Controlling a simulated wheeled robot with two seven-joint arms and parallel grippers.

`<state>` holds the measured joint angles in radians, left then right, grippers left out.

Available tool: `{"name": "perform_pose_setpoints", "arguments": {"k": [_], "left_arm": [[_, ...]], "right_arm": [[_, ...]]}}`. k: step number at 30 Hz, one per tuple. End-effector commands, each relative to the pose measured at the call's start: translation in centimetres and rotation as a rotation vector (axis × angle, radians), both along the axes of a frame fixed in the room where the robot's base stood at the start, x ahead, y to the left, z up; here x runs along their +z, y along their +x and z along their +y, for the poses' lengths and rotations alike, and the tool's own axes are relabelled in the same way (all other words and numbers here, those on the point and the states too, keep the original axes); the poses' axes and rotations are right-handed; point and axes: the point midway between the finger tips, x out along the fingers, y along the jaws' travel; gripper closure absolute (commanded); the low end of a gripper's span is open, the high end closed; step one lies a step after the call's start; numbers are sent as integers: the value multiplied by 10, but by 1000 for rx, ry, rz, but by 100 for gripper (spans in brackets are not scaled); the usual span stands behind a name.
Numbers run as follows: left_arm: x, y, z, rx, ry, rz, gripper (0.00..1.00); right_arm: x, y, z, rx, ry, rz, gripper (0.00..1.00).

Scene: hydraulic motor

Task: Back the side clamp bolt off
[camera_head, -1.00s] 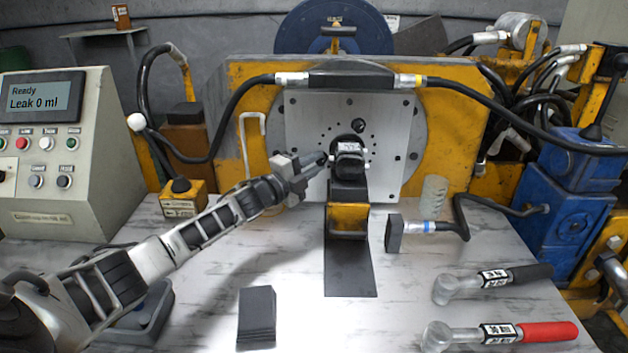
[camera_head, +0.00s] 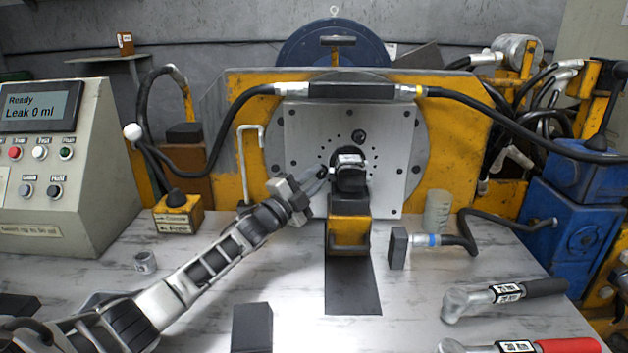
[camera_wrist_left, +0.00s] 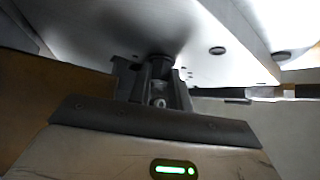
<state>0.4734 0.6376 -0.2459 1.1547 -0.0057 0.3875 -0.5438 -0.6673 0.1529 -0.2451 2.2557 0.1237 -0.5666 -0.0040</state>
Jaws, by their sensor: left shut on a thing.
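The small dark motor (camera_head: 350,178) with a white label on top sits against the grey mounting plate (camera_head: 302,133), above a yellow-fronted support (camera_head: 349,232). My left gripper (camera_head: 324,178) reaches in from the left, its fingertips at the motor's left side. It is shut on a small part there, which I take to be the side clamp bolt. The fingers mostly hide this bolt in the head view. In the left wrist view a small round metal end (camera_wrist_left: 159,102) shows between dark finger parts; it is dim and hard to make out. My right gripper is not in view.
A hose with a black sleeve (camera_head: 352,90) spans above the plate. A control box (camera_head: 50,165) reads "Ready, Leak 0 ml". Two wrenches, black-handled (camera_head: 505,297) and red-handled (camera_head: 520,346), lie at right. A dark block (camera_head: 252,328) stands in front. The table's middle front is mostly clear.

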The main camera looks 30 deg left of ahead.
Motion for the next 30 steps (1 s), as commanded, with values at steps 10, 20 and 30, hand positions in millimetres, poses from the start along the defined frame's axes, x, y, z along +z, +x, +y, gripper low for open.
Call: {"name": "perform_pose_setpoints", "arguments": {"k": [10, 20, 30], "left_arm": [[0, 0, 1, 2, 0, 1, 59], [-6, -25, 5, 2, -1, 6, 59], [-9, -101, 20, 3, 0, 7, 59]], "right_arm": [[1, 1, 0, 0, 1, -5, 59], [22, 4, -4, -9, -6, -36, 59], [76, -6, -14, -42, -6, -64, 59]]}}
